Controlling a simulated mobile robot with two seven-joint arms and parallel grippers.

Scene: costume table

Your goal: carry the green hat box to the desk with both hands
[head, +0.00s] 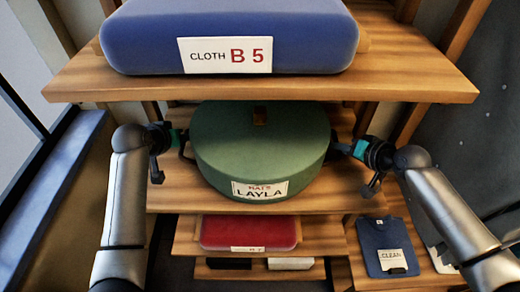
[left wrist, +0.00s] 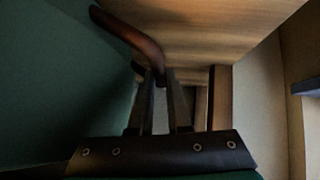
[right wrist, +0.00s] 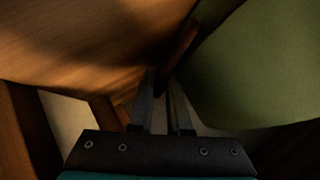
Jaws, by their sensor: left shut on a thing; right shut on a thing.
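The round green hat box (head: 250,150), with a white label reading HATS LAYLA, sits on or just over the middle wooden shelf in the head view. My left gripper (head: 182,145) is at the box's left side, shut on its dark handle. In the left wrist view the fingers (left wrist: 160,95) close on the brown curved handle (left wrist: 130,35), with the green wall (left wrist: 50,90) beside it. My right gripper (head: 338,148) is at the right side, shut on the other handle. In the right wrist view the fingers (right wrist: 163,95) meet that handle (right wrist: 182,42). No desk can be made out.
A blue case (head: 130,40) labelled CLOTH B 5 lies on the shelf above (head: 420,85), close over the box. A red case (head: 220,232) lies on the shelf below. A folded blue garment (head: 380,240) tagged CLEAN lies at lower right. Shelf posts stand behind.

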